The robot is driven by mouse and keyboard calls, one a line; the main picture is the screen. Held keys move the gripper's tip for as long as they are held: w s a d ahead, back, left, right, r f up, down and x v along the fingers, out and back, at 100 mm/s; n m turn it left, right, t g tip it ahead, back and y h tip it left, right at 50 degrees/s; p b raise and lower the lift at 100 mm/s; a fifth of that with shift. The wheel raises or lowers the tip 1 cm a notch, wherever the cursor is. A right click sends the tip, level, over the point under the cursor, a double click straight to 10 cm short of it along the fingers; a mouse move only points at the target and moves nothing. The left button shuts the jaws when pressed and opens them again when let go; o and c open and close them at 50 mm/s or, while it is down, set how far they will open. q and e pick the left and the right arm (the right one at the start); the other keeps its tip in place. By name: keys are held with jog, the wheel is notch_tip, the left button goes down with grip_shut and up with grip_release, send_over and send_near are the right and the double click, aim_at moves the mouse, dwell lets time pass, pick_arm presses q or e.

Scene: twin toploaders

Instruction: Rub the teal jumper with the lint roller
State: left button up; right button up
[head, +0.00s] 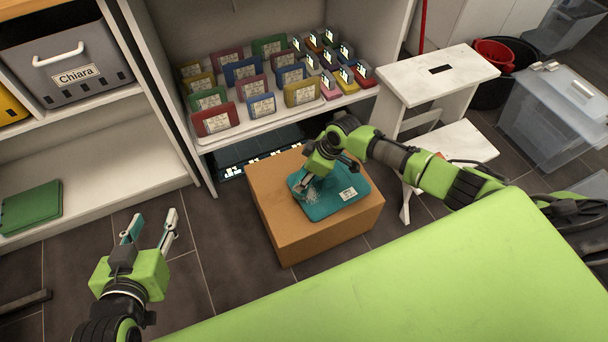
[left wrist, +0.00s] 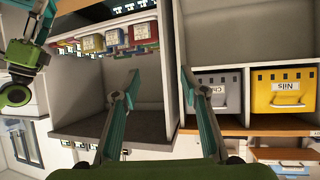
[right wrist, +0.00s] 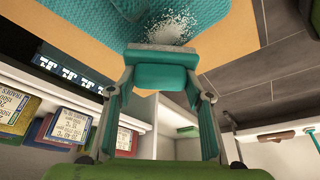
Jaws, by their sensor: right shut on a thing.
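The folded teal jumper (head: 345,199) lies on a cardboard box (head: 285,222), with a pale label on it. White lint (head: 308,194) is scattered on its left part; the jumper (right wrist: 85,18) and lint (right wrist: 172,24) also show in the right wrist view. My right gripper (head: 318,168) is over the jumper's left part, shut on the lint roller (right wrist: 160,76), a teal block with a grey edge. The roller's edge is close to the lint; I cannot tell whether it touches. My left gripper (head: 151,222) is open and empty, left of the box above the floor.
Shelves behind hold several colourful boxed items (head: 242,72) and a grey bin (head: 75,75). A white step stool (head: 435,75) stands right of the box, clear plastic bins (head: 560,115) farther right. A green surface (head: 400,280) fills the front. Floor between left gripper and box is clear.

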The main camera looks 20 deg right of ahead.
jog(key=shift+r+p, duration=0.7)
jog(key=shift+r, duration=0.1)
jog(key=shift+r+p, duration=0.6)
pick_arm(q)
jog(key=s+a+f+g+y+p, duration=0.1)
jog(key=s+a+f+g, duration=0.1)
jog(key=s+f+g, duration=0.2)
jog(key=s+a+f+g+y, duration=0.1)
jog(key=s+a+f+g, duration=0.2)
jog(key=s, duration=0.8)
jog(key=shift+s+f+g+p, duration=0.2)
jog(key=shift+f+g+p, duration=0.2)
jog(key=shift+g, duration=0.4)
pick_arm(e)
jog(key=shift+r, duration=0.85)
pick_arm(q)
jog(key=shift+a, duration=0.1)
pick_arm(e)
jog(key=shift+r, duration=0.35)
jog(key=shift+r+p, duration=0.55)
jog(key=shift+p, duration=0.3)
pick_arm(q)
jog(key=p+x, duration=0.1)
jog(key=x, duration=0.5)
jog(key=shift+f, duration=0.45)
pick_arm(e)
jog(key=shift+r, duration=0.6)
pick_arm(q)
jog(key=shift+s, duration=0.15)
